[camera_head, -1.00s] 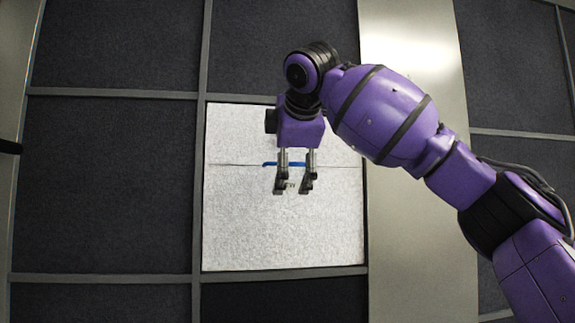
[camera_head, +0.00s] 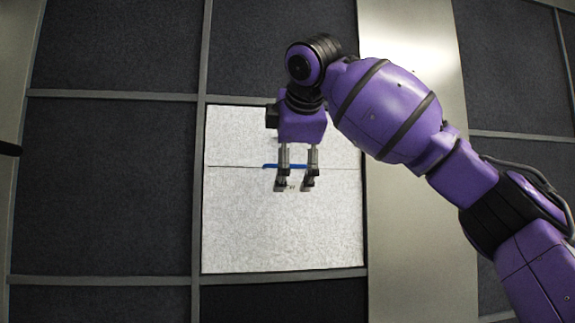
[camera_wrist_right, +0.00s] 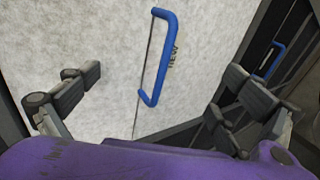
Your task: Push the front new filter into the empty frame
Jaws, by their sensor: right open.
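The new filter (camera_head: 240,225) is a white, fibrous square panel in the middle of the head view, within one cell of the metal grid. A thin line crosses it. Its blue handle (camera_head: 270,166) is partly hidden behind my right gripper (camera_head: 294,185). The right wrist view shows the filter (camera_wrist_right: 90,40), its upright blue handle (camera_wrist_right: 157,60) and the word NEW beside it. My right gripper is open and empty, with its fingers apart on either side of the handle in the picture. Whether the filter is flush in its frame I cannot tell. My left gripper is not seen.
Dark filter panels (camera_head: 100,185) fill the cells around, split by grey metal bars (camera_head: 100,280). A broad metal strip (camera_head: 415,220) runs down the right of the white filter. Another blue handle (camera_wrist_right: 270,60) shows at the right of the wrist view.

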